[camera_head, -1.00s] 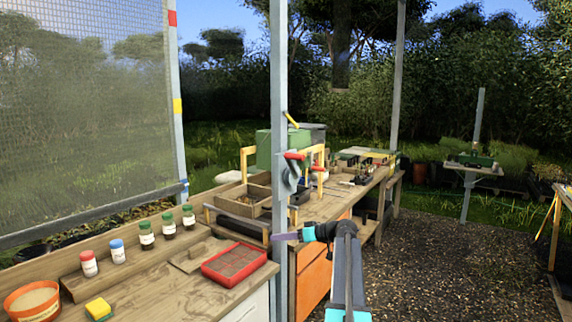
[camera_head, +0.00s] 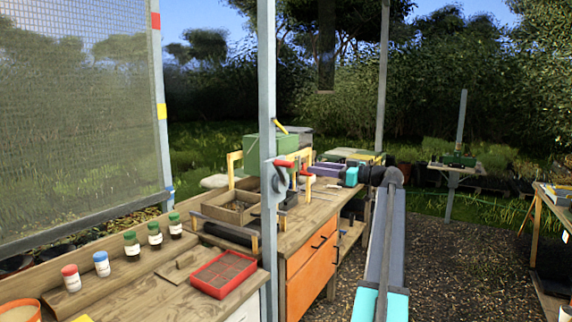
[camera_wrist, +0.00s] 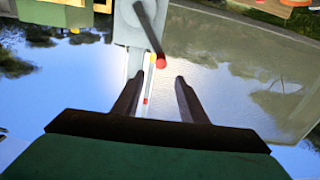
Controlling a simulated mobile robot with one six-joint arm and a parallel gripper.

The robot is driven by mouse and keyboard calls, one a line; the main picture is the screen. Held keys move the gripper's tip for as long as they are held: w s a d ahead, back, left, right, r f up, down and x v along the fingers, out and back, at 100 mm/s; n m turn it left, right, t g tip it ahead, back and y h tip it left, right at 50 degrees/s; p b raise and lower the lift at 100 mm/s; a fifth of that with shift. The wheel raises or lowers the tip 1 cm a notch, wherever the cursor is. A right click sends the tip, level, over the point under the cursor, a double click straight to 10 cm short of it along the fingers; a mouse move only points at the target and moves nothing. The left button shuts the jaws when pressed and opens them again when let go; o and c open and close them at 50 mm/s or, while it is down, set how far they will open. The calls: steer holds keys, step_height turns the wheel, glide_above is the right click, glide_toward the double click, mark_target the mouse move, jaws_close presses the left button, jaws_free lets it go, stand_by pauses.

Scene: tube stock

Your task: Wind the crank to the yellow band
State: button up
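The crank (camera_head: 280,181) is grey with a red knob (camera_head: 283,163) and sits on the near grey post (camera_head: 267,95). In the wrist view its arm (camera_wrist: 148,27) ends in the red knob (camera_wrist: 161,63), just beyond and between my fingertips. My gripper (camera_wrist: 158,76) is open and empty; I cannot tell whether it touches the knob. The mesh screen (camera_head: 75,110) hangs at left, its bottom bar (camera_head: 95,219) near the blue band (camera_head: 168,190). The yellow band (camera_head: 161,111) is higher on the left post, the red band (camera_head: 155,20) above it.
A bench (camera_head: 130,283) with several capped jars, a red tray (camera_head: 223,272) and a wooden box (camera_head: 228,206) lies below and left of the crank. Orange drawers (camera_head: 311,265) stand behind the near post. Gravel ground (camera_head: 455,275) is open at right.

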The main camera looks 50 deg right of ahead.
mark_target(285, 163)
steer(key=p+x, duration=0.5)
steer(key=x, duration=0.7)
steer(key=shift+w+a, duration=0.2)
steer(key=shift+w, duration=0.1)
steer(key=shift+w+a+f, duration=0.1)
steer(key=shift+w+a, duration=0.05)
steer(key=shift+w, duration=0.55)
